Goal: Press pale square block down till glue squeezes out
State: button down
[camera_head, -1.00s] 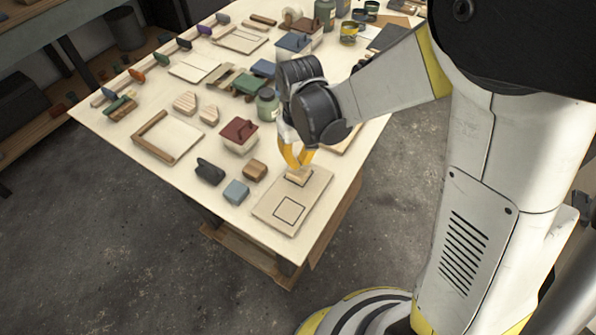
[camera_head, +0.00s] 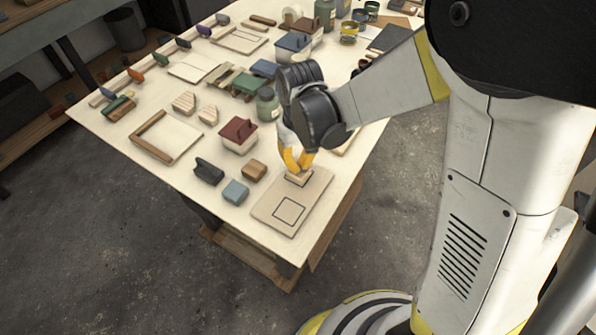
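The pale square block (camera_head: 298,179) lies on a thin pale board (camera_head: 314,194) near the table's front right corner. A dark square outline (camera_head: 290,212) is drawn on the board's front half, apart from the block. My gripper (camera_head: 298,167) points down over the block, its yellow fingertips at the block's top. The fingers partly cover the block, and I cannot tell whether they grip it or only touch it. No glue shows around the block's visible edges; its far side is hidden.
A blue block (camera_head: 236,191), a brown block (camera_head: 254,169) and a dark block (camera_head: 208,172) stand left of the board. A red-lidded box (camera_head: 239,135) and a green jar (camera_head: 267,105) stand behind. The table edge is close in front.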

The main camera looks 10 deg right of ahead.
jog(key=shift+f+b, duration=0.4)
jog(key=shift+f, duration=0.05)
dwell(1.5)
jog(key=shift+r+p, duration=2.55)
jog(key=shift+r, duration=1)
jog(key=shift+d+r, duration=0.2)
jog(key=s+d+r+m+t+b, duration=0.4)
jog(key=s+d+r+t+b, duration=0.2)
jog(key=s+d, duration=0.4)
jog(key=d+r+t, duration=0.1)
jog(key=d, duration=0.2)
jog(key=shift+s+r, duration=0.3)
jog(key=shift+s, duration=0.1)
